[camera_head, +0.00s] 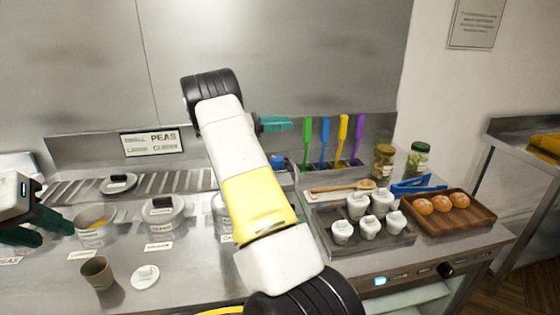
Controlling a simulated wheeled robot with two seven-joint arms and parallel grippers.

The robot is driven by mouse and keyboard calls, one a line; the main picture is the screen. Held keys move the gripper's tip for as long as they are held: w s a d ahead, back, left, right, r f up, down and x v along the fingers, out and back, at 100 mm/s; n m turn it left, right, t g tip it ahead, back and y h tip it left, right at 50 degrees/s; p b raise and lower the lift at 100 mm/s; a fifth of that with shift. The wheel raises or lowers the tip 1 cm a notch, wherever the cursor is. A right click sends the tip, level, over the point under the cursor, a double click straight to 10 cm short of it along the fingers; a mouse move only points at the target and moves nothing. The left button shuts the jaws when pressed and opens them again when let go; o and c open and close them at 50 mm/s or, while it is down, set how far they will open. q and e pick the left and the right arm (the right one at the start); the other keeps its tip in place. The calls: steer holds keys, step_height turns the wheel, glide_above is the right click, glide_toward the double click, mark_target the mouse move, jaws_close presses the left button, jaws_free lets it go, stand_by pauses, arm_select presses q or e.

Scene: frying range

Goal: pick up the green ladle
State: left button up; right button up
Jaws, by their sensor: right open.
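The green ladle (307,138) is upright at the back of the counter, the leftmost of a row of coloured-handled utensils. Its handle shows; its lower end cannot be made out clearly. My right gripper (279,123) is open, its teal fingers pointing right, a little left of the green handle at about the height of its upper part. The fingers look empty and apart from the ladle. My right arm crosses the middle of the view and hides part of the counter. My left gripper (42,226) is at the left edge, its teal fingers spread and empty, close to a container.
Blue (324,140), yellow (341,138) and purple (358,138) handles stand right of the green one. A tray (335,249) of white lidded pots, blue tongs (415,185), jars (417,160) and a wooden tray (447,223) of buns lie right. A cup (98,273) stands front left.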

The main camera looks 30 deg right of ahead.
glide_above(304, 142)
steer(key=shift+w+d+f, duration=0.1)
steer(key=shift+w+d, duration=0.1)
steer(key=shift+w, duration=0.25)
jaws_close()
